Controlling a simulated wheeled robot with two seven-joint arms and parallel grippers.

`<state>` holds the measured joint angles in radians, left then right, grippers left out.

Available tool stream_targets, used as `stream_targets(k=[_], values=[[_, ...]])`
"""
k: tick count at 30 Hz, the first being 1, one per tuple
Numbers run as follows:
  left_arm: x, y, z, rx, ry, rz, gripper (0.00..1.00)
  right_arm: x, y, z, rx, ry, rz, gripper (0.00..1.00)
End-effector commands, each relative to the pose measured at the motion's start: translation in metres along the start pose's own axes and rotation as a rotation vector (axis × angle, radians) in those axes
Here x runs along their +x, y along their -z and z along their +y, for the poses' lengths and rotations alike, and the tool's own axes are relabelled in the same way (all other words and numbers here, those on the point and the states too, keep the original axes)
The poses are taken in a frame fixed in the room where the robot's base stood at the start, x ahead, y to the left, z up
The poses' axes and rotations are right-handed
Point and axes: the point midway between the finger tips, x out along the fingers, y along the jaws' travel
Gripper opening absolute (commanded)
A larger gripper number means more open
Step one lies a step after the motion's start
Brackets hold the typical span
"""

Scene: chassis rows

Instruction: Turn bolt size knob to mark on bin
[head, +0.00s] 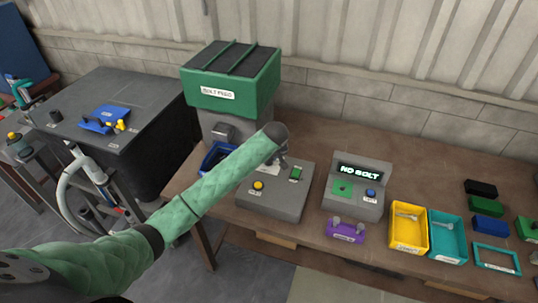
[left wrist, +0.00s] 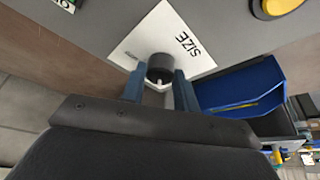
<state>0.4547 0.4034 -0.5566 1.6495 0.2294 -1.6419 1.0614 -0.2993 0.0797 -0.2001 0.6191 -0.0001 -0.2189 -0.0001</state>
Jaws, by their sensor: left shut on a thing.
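The size knob (left wrist: 160,66) is a dark round knob on a white plate marked SIZE (left wrist: 190,42), on top of the grey control box (head: 262,205). My left gripper (left wrist: 160,82) is shut on the knob, one finger on each side. In the head view my left gripper (head: 283,163) is at the back of that box, and my wrist hides the knob. A yellow bin (head: 409,247) and a teal bin (head: 447,255) stand to the right, each with a metal bolt inside; their label writing is too small to read. My right gripper is not in view.
A green and grey bolt feeder (head: 232,92) stands behind, with a blue tray (head: 208,160) at its foot. The box has a yellow button (head: 258,185) and a green switch (head: 296,174). A display (head: 361,171) reads NO BOLT. A purple holder (head: 345,231) stands before it.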

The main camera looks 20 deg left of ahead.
Motion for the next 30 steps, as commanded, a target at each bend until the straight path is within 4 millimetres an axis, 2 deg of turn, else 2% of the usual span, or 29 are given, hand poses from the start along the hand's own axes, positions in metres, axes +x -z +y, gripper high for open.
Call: stream_targets(k=[9,23,24,26,30], values=[[-0.0017,0.0022,0.0009,-0.083,0.032,0.003,0.07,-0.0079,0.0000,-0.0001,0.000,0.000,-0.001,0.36],[-0.0012,0.0024,0.0007,-0.092,0.036,0.004,0.07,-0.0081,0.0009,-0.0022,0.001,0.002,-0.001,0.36],[-0.0012,0.0024,0.0007,-0.092,0.036,0.004,0.38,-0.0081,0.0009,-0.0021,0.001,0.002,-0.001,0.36],[-0.0011,0.0022,0.0007,-0.091,0.036,0.003,0.50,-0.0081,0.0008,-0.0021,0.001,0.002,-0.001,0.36],[-0.0006,0.0014,0.0007,-0.091,0.036,0.002,0.52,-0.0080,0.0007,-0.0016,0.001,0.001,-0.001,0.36]])
